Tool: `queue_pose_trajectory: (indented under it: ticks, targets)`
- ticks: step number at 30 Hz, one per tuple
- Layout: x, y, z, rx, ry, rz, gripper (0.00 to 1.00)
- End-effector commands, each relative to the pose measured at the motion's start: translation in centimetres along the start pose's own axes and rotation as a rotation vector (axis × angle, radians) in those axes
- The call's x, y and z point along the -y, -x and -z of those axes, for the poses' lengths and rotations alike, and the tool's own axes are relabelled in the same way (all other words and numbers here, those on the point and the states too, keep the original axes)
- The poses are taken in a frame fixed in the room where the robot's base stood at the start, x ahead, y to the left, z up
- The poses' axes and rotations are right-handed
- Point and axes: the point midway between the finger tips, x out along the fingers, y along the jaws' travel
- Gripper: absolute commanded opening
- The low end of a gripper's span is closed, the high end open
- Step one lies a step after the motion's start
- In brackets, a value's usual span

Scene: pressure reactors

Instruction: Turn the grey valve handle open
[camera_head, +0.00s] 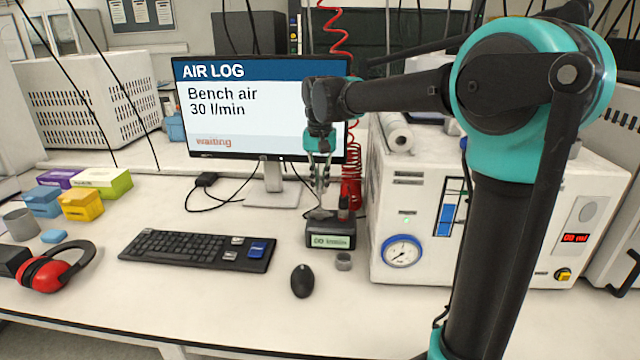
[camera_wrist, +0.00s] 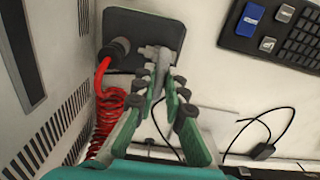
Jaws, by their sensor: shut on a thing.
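The grey valve handle (camera_head: 319,213) is on top of a small dark box (camera_head: 329,242) with a pale display on its front. In the wrist view the grey handle (camera_wrist: 152,52) lies on the box's dark top (camera_wrist: 160,22). My gripper (camera_head: 319,192) points straight down over the box, and its fingertips (camera_wrist: 160,72) are closed together on the handle. The fingers hide part of the handle. A red coiled hose (camera_wrist: 107,112) joins a dark fitting (camera_wrist: 117,50) beside the handle.
A monitor (camera_head: 262,105) behind the box reads "AIR LOG, Bench air 30 l/min, waiting". A white machine (camera_head: 400,279) with a gauge stands close on the right. The bench front is mostly clear.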

Motion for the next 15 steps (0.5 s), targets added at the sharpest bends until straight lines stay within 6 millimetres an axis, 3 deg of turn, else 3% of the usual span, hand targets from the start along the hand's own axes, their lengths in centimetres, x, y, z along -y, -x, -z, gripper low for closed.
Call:
queue_pose_trajectory:
  ticks: [15]
  targets:
    - [0.01, 0.03, 0.0, 0.0, 0.088, 0.0, 0.0]
